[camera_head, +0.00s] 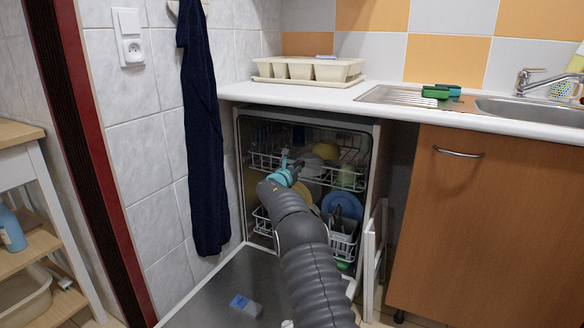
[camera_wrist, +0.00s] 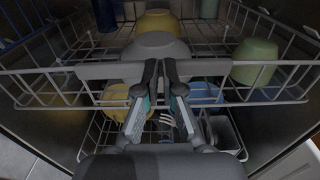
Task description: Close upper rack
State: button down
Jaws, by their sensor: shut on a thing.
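The upper rack (camera_head: 262,161) is a white wire basket inside the open dishwasher. In the wrist view its front (camera_wrist: 45,84) spans the picture, with a grey handle bar (camera_wrist: 105,71) at the middle. My gripper (camera_head: 287,160) is at the rack's front. In the wrist view its two fingers (camera_wrist: 161,68) are close together and shut on the handle bar. The rack holds a grey bowl (camera_wrist: 152,47), a yellow bowl (camera_wrist: 157,22) and a green cup (camera_wrist: 255,62). The fingers hide the middle of the bar.
The lower rack (camera_head: 343,244) holds a blue plate (camera_head: 342,206) and other dishes. The dishwasher door (camera_head: 205,290) lies folded down, with a small blue and grey box (camera_head: 245,305) on it. A dark towel (camera_head: 205,140) hangs at left. A wooden cabinet (camera_head: 490,220) stands at right.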

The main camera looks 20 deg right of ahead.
jog(key=b+v, duration=0.4)
jog(key=v, duration=1)
jog(key=s+d+f+m+g, duration=0.2)
jog(key=s+f+m+g, duration=0.3)
jog(key=f, duration=0.4)
jog(key=s+f+m+g+y, duration=0.2)
jog(key=s+m+g+y, duration=0.2)
jog(key=s+m, duration=0.8)
jog(key=s+a+r+m+y+p, duration=0.2)
jog(key=s+a+r+m+y, duration=0.1)
jog(key=s, duration=1.1)
jog(key=s+a+r+m+t+y+p, duration=0.1)
jog(key=s+a+r, duration=0.4)
jog(key=s, duration=0.8)
jog(key=s+a+r+m+y+p, duration=0.3)
jog(key=s+r, duration=0.5)
jog(key=s, duration=0.6)
jog(key=shift+s+a+r+m+t+y, duration=0.2)
jog(key=shift+s+a+m+t+y, duration=0.15)
jog(key=shift+a+m+y, duration=0.9)
